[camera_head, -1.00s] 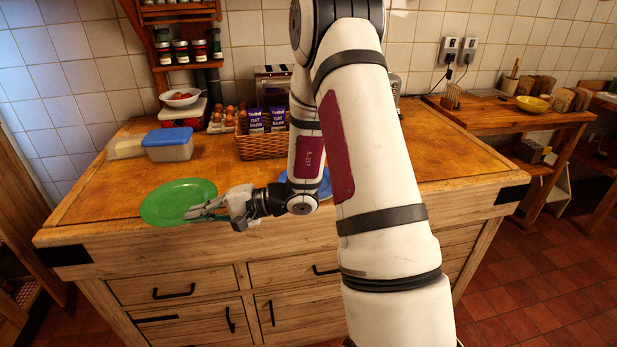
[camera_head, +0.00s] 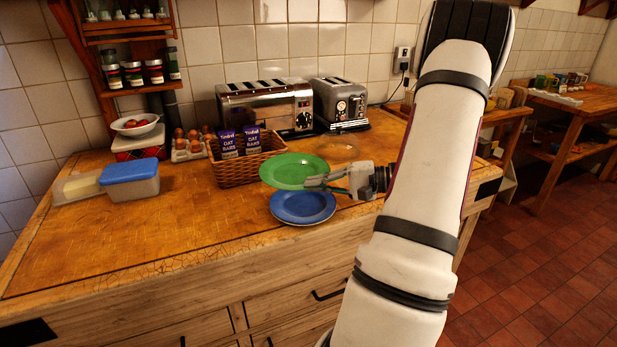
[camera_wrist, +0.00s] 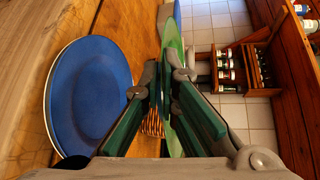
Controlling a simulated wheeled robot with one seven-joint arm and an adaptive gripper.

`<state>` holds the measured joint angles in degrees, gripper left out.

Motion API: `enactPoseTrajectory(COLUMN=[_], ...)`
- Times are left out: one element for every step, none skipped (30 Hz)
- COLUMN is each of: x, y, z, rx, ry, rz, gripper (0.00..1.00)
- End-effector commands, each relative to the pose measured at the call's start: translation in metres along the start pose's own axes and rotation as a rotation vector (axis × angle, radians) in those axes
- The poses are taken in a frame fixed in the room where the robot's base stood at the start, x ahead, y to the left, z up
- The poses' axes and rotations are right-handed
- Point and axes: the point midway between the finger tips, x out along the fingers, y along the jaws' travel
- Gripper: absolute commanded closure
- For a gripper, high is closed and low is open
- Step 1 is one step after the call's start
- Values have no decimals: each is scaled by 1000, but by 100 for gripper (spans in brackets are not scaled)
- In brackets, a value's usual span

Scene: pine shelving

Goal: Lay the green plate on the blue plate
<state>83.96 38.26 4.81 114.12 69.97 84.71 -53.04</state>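The green plate (camera_head: 290,170) is held by its right rim in my gripper (camera_head: 318,182), roughly level and above the worktop. In the wrist view the green plate (camera_wrist: 173,45) shows nearly edge-on between the fingers (camera_wrist: 172,105). The blue plate (camera_head: 303,206) lies on the worktop near its front edge, in front of and below the green plate in the head view. The blue plate also shows in the wrist view (camera_wrist: 92,95), to the left of the fingers and apart from the green plate. Nothing lies on the blue plate.
A wicker basket (camera_head: 243,170) with oat bar boxes stands just behind and left of the green plate. Two toasters (camera_head: 265,108) stand at the wall. A blue-lidded tub (camera_head: 130,181) is at the left. The wooden worktop (camera_head: 170,235) is clear at its front left.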

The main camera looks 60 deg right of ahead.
Motion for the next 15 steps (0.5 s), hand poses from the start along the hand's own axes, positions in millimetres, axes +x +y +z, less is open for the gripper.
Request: enactPoseTrajectory(x=[-12, -16, -20, -22, -23, -24, -24, -24, -23, -22, -22, -21, -21, -20, -19], y=[-1, -1, -1, -1, 0, 1, 2, 3, 4, 6, 8, 10, 13, 15, 19], z=[-3, -4, -4, -5, -5, -5, -6, -6, -6, -6, -7, -7, -8, -8, -8], rx=[1, 2, 4, 5, 5, 6, 6, 6, 6, 6, 6, 6, 6, 6, 7], ry=[14, 19, 23, 25, 26, 27, 27, 27, 27, 27, 27, 27, 27, 27, 27], rz=[-2, -3, -2, -2, -2, -2, -2, -2, -2, -2, -2, -2, -2, -2, -2], gripper=[100, 100, 100, 100, 100, 100, 100, 100, 100, 100, 100, 100, 100, 100, 100])
